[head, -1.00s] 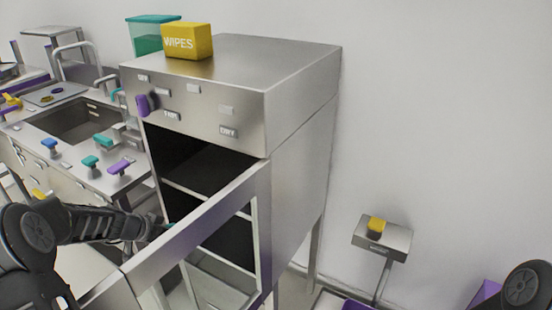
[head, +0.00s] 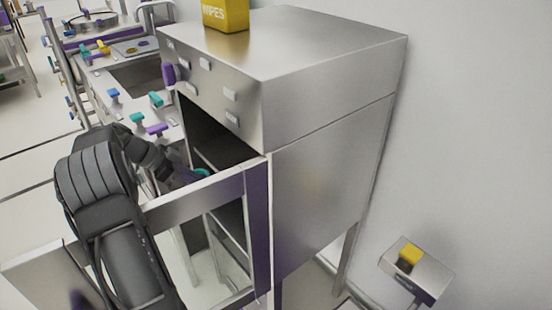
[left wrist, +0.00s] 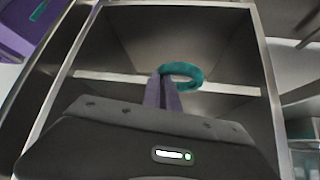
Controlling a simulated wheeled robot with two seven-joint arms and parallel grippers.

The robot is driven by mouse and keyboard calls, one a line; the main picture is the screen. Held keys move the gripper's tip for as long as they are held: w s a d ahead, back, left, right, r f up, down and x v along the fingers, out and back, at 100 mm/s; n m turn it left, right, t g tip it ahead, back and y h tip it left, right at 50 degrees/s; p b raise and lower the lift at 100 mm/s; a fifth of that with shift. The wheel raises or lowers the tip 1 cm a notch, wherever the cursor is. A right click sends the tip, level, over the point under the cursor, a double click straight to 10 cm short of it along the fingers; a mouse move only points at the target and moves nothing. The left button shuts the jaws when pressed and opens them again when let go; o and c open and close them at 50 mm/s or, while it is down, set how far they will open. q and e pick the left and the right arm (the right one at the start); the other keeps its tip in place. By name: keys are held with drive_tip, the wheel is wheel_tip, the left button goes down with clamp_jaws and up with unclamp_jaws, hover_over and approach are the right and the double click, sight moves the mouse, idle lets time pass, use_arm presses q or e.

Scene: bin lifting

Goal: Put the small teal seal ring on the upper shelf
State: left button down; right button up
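The small teal seal ring (left wrist: 182,75) is held at the tips of the purple fingers of my left gripper (left wrist: 164,78). The fingers are closed together on its near left side. In the head view the ring (head: 202,172) shows as a small teal patch by my left gripper (head: 190,176), at the open front of the steel cabinet (head: 325,185). A pale shelf edge (left wrist: 232,88) crosses the cabinet opening behind the ring, which overlaps it in the left wrist view. I cannot tell how deep inside the ring is. My right gripper is out of view.
The cabinet's framed door (head: 205,200) stands open, close beside my left forearm. A yellow WIPES box (head: 226,14) sits on top. A sink counter (head: 130,105) with colored taps is behind on the left. A wall stand (head: 415,275) with a yellow item is at lower right.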

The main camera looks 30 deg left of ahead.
use_arm(q)
drive_tip(key=shift+w+d+r, duration=0.1)
drive_tip(key=shift+w+d, duration=0.15)
drive_tip(key=shift+w, duration=0.2)
drive_tip(key=w+d+p, duration=0.1)
drive_tip(key=w+d, duration=0.1)
drive_tip(key=w, duration=0.1)
drive_tip(key=w+d+p, duration=0.2)
drive_tip(key=w, duration=0.2)
drive_tip(key=w+d+p, duration=0.1)
drive_tip(key=w+d, duration=0.1)
drive_tip(key=w, duration=0.1)
drive_tip(key=shift+w+d, duration=0.15)
drive_tip(key=shift+w, duration=0.2)
